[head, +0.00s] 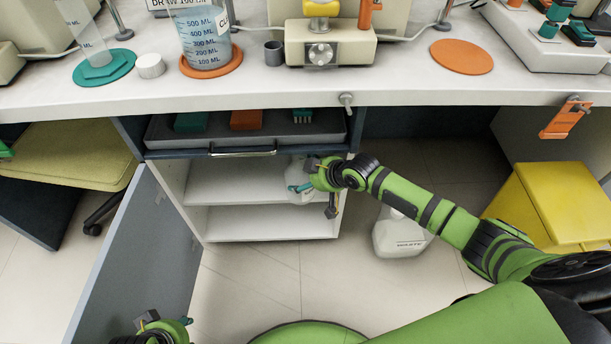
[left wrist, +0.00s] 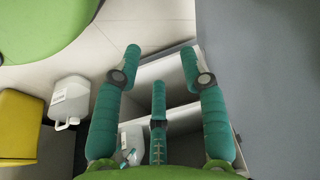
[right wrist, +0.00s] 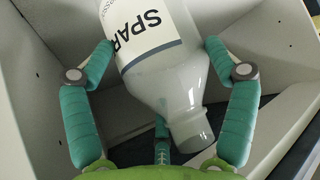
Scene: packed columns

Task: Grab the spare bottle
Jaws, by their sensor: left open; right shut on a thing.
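The spare bottle (right wrist: 165,60) is white and translucent, with a label reading "SPAR". In the right wrist view it lies between the teal fingers of my right gripper (right wrist: 160,62), which is shut on it. In the head view the bottle (head: 300,187) shows only partly, behind my right gripper (head: 312,180), at the right side of the open cabinet. The bottle also shows small in the left wrist view (left wrist: 131,140). My left gripper (left wrist: 160,62) is open and empty, its fingers wide apart; it shows low in the head view by the open door.
The cabinet shelf (head: 240,188) is otherwise bare. Its grey door (head: 125,255) stands open at left. An open drawer (head: 230,148) sits above, under the bench top (head: 400,85). A white waste jug (head: 398,238) and a yellow bin (head: 550,210) stand on the floor at right.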

